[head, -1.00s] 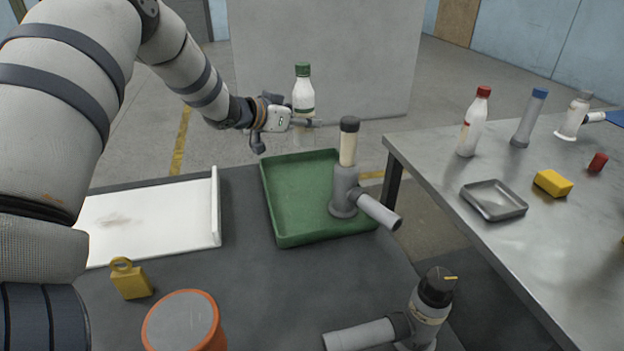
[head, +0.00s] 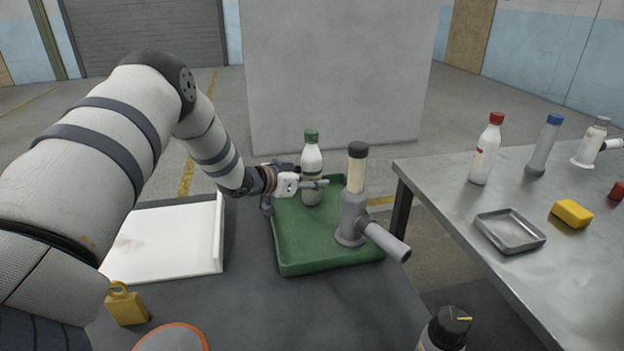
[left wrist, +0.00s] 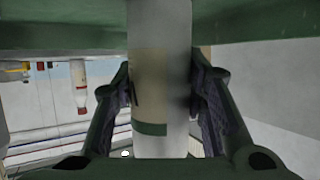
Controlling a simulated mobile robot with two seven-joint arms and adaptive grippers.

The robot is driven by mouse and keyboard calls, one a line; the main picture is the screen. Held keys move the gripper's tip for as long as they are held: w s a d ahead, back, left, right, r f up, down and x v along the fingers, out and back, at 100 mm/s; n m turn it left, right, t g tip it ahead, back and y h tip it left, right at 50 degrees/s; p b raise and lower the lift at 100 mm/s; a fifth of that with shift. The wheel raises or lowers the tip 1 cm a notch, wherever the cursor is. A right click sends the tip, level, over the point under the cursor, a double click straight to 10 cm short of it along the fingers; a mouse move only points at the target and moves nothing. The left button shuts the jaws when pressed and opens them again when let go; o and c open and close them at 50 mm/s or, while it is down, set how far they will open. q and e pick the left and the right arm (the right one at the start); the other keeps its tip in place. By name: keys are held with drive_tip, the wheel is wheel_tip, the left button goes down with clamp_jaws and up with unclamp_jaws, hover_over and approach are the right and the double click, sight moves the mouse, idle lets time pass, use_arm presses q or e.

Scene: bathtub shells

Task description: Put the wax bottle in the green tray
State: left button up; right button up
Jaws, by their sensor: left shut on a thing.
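The wax bottle (head: 311,160), white with a green cap, is upright at the far left part of the green tray (head: 310,258). Its base shows over the tray floor; I cannot tell whether it touches. My left gripper (head: 314,184) is shut on the bottle's middle. In the left wrist view the bottle (left wrist: 160,80) stands between both fingers, with its cap out of view. My right gripper is not in view.
A grey valve-like fitting (head: 352,218) with a black top stands in the tray's right side. A white tray (head: 165,240), a yellow weight (head: 126,307) and an orange-rimmed container (head: 172,339) are nearby. A metal table (head: 540,275) at right holds bottles.

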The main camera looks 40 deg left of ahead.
sight(304, 175)
use_arm(q)
drive_tip(key=o, duration=1.3)
drive_tip(key=shift+r, duration=0.1)
drive_tip(key=p+v, duration=0.1)
drive_tip(key=v, duration=0.2)
drive_tip(key=r+v, duration=0.1)
drive_tip(key=v, duration=0.2)
drive_tip(key=shift+s+r+p, duration=0.1)
drive_tip(key=shift+s+p, duration=0.05)
drive_tip(key=shift+p, duration=0.25)
drive_tip(key=v, duration=0.5)
drive_tip(key=shift+s+f, duration=0.3)
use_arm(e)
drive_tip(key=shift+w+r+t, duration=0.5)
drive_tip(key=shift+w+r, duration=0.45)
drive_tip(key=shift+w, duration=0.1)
